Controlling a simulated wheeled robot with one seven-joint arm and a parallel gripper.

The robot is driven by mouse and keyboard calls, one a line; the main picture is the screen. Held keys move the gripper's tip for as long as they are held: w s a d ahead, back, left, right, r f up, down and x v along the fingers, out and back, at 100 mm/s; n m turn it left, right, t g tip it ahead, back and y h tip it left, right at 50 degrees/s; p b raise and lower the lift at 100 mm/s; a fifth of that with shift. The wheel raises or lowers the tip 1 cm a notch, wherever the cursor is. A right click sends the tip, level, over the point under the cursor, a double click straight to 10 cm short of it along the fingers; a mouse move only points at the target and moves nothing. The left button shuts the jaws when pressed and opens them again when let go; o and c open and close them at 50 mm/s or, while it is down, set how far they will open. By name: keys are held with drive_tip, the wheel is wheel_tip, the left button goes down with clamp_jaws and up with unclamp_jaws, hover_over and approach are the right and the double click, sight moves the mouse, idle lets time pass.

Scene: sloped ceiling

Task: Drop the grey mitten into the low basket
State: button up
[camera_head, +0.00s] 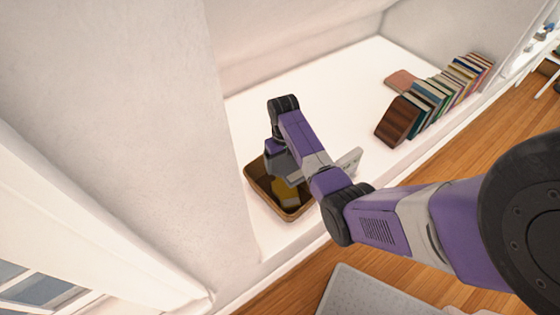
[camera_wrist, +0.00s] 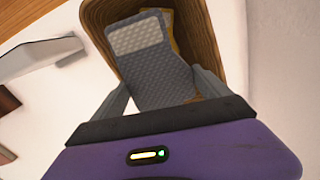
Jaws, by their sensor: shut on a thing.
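The grey mitten (camera_wrist: 155,65) is a quilted dark grey piece with a paler grey band at its far end. My gripper (camera_wrist: 163,92) is shut on it, one finger on each side. In the wrist view the mitten hangs over the opening of the low brown basket (camera_wrist: 97,20). In the head view the basket (camera_head: 259,188) stands on the white ledge, with my gripper (camera_head: 281,165) above its far part. My arm hides part of the basket, and the mitten is hard to make out there. I cannot tell whether the mitten touches the basket.
A yellow thing (camera_head: 287,191) lies inside the basket. A light grey object (camera_head: 352,160) is close to its right, partly behind my arm. A row of books (camera_head: 430,103) stands farther right on the ledge (camera_head: 335,100). The wall rises left of the basket.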

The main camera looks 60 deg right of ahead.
sight(283, 164)
drive_tip(key=shift+f+b, duration=1.8)
drive_tip(key=shift+f, duration=0.45)
drive_tip(key=o, duration=1.2)
drive_tip(key=shift+c, duration=0.2)
drive_tip(key=shift+r+p, duration=0.75)
drive_tip(key=shift+r, duration=3.2)
